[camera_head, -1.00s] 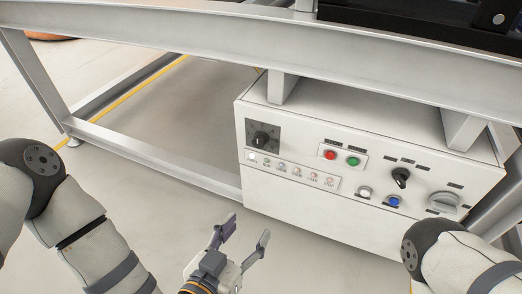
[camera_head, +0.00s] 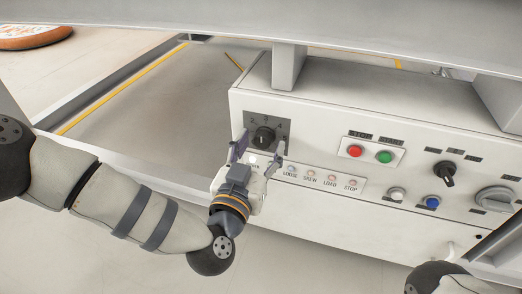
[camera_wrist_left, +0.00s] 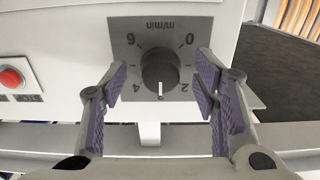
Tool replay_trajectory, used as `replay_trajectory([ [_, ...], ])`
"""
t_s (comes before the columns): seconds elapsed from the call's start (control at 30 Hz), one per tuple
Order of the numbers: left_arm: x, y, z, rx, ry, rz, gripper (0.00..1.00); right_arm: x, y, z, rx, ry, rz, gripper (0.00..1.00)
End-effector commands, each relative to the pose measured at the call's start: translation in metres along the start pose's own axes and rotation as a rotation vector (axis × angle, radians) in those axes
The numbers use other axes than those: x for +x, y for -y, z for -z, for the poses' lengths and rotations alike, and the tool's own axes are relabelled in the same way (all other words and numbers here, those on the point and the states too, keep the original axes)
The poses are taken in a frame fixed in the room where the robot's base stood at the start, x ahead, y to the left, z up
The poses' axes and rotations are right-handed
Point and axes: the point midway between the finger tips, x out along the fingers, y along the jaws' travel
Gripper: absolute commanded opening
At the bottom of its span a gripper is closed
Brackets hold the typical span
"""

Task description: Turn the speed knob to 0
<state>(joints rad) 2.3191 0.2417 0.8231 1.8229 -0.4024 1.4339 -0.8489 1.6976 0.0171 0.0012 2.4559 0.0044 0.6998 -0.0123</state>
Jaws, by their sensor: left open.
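The speed knob (camera_head: 264,137) is a round black knob on a dark square dial plate (camera_head: 283,127) at the left of the white control box. In the left wrist view the knob (camera_wrist_left: 160,70) appears with m/min upside down and the numbers 0, 2, 4 and 6 around it. Its white mark lies at the bottom, between 2 and 4. My left gripper (camera_head: 260,150) is open in front of the dial. In the wrist view its purple-padded fingers (camera_wrist_left: 162,80) stand on either side of the knob, with gaps visible. My right gripper is out of view.
The control box (camera_head: 330,205) also carries a red button (camera_head: 355,151), a green button (camera_head: 384,157), a row of small lamps, a black selector (camera_head: 444,172), a white button, a blue button (camera_head: 432,202) and a grey rotary switch (camera_head: 494,200). A metal beam (camera_head: 300,25) crosses above.

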Motion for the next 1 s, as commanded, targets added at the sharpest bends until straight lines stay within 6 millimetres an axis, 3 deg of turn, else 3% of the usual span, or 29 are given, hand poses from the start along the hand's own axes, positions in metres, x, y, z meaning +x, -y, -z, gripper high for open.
replay_trajectory([
  [0.33,0.0084,-0.0001,0.0014,0.000,0.000,0.000,0.55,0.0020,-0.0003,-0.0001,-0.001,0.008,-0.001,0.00],
  [0.5,0.0082,-0.0001,0.0011,0.000,0.000,0.000,0.16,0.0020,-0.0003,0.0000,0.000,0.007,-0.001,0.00],
  [0.57,0.0081,-0.0001,0.0010,0.000,0.000,0.000,0.06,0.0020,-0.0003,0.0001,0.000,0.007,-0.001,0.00],
  [1.0,0.0075,-0.0006,0.0025,-0.091,0.000,-0.001,0.06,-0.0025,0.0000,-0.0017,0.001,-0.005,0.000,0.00],
])
